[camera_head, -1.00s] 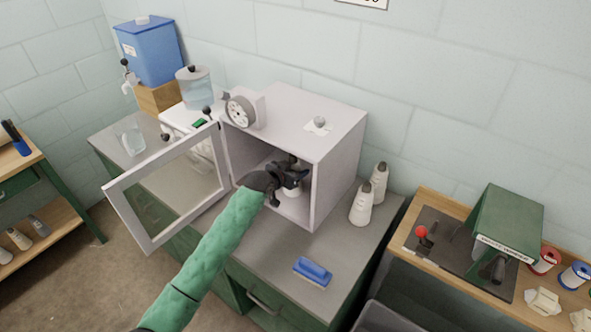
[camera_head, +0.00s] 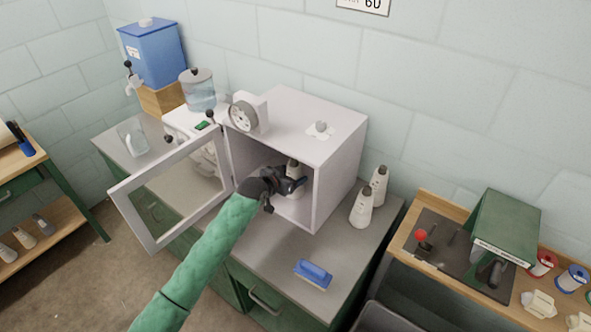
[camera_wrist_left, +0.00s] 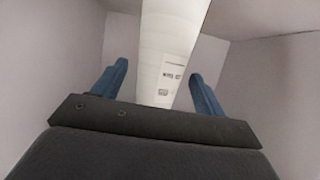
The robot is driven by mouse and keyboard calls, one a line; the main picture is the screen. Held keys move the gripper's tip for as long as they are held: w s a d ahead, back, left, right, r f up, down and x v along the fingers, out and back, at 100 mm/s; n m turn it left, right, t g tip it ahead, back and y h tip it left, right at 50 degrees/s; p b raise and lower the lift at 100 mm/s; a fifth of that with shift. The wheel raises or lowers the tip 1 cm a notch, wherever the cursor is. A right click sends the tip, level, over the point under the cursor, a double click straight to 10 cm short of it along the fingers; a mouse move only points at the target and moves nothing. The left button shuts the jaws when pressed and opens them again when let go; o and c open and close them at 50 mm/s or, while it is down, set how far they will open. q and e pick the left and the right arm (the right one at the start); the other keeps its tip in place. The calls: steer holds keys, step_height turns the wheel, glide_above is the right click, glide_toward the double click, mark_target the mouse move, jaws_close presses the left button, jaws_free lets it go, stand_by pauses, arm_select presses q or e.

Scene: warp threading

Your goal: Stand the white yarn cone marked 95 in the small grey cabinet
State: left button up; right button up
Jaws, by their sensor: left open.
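The small grey cabinet (camera_head: 338,184) stands on the bench with its glazed door (camera_head: 122,200) swung open to the left. A white yarn cone (camera_head: 293,168) stands inside it, partly hidden by my left gripper (camera_head: 293,185). In the wrist view the cone (camera_wrist_left: 170,45) shows a printed label too small to read. My left gripper (camera_wrist_left: 158,88) is open, its blue fingers apart on either side of the cone's lower part, with gaps visible. The cone's base is hidden. My right gripper is not in view.
Two more white cones (camera_head: 361,207) stand on the bench right of the cabinet. A blue brush (camera_head: 313,273) lies in front. The open door is close to the left of my arm. A dial gauge (camera_head: 242,117) sits on the cabinet top.

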arm_select(q)
steer(key=p+v, duration=0.1)
steer(key=v, duration=0.1)
steer(key=shift+s+a+r, duration=0.15)
steer(key=shift+s+r, duration=0.05)
steer(key=shift+r, duration=0.1)
steer(key=p+v, duration=0.3)
steer(key=v, duration=0.2)
steer(key=shift+s+a, duration=0.15)
steer(key=shift+s, duration=0.15)
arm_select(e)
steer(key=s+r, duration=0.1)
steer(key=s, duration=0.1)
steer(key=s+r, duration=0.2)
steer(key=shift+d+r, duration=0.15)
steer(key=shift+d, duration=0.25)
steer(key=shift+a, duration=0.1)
